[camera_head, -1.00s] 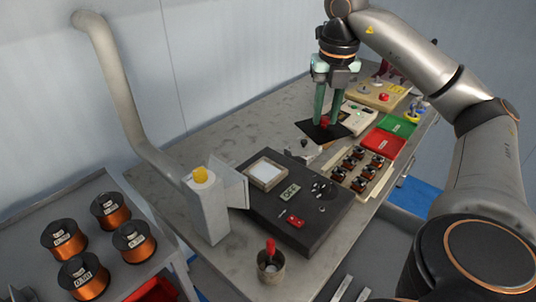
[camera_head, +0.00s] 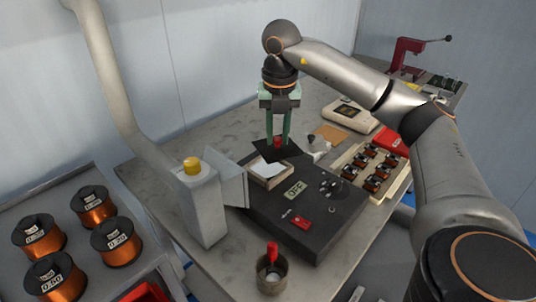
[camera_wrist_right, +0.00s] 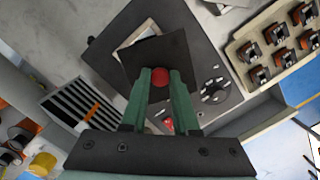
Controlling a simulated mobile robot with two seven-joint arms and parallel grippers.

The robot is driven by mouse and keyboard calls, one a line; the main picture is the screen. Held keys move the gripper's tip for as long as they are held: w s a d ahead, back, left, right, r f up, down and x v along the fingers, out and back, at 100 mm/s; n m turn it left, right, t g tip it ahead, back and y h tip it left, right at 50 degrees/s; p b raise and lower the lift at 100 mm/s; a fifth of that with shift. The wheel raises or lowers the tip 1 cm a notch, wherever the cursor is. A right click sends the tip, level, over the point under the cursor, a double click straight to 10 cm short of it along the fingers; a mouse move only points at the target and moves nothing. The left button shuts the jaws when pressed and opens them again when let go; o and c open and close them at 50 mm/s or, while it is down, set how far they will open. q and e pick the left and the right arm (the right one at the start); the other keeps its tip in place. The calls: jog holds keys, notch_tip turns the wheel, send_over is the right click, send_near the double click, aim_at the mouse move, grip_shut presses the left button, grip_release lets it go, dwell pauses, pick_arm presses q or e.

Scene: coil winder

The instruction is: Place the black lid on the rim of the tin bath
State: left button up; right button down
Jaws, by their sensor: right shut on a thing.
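The black lid (camera_head: 289,152) is a thin dark square plate with a red knob (camera_head: 277,142). My right gripper (camera_head: 278,138) is shut on that knob and holds the lid above the back of the tin bath. The tin bath (camera_head: 268,183) is a square with a pale rim and light surface, set in a black box. In the right wrist view, the lid (camera_wrist_right: 158,52) hides much of the tin bath (camera_wrist_right: 124,38) and looks turned relative to its rim. A gap between lid and rim is hard to judge. My left gripper is out of view.
The black box (camera_head: 330,222) has an OFF display and a red switch. A cup with a red-handled tool (camera_head: 272,275) stands in front. A grey post with a yellow button (camera_head: 192,165) is left. A coil tray (camera_head: 395,190) stands right.

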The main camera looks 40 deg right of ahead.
aim_at(268, 147)
jog(key=shift+w+a+f, duration=0.25)
jog(key=shift+w+f, duration=0.15)
jog(key=shift+f, duration=0.15)
jog(key=shift+w+a+f, duration=0.25)
jog(key=shift+w+f, duration=0.1)
jog(key=shift+f, duration=0.2)
jog(key=f, duration=0.3)
jog(key=shift+w+a+f, duration=0.1)
jog(key=shift+w+f, duration=0.1)
jog(key=shift+f, duration=0.1)
jog(key=shift+f+b, duration=0.15)
jog(key=shift+b, duration=0.15)
jog(key=c, duration=0.7)
grip_release()
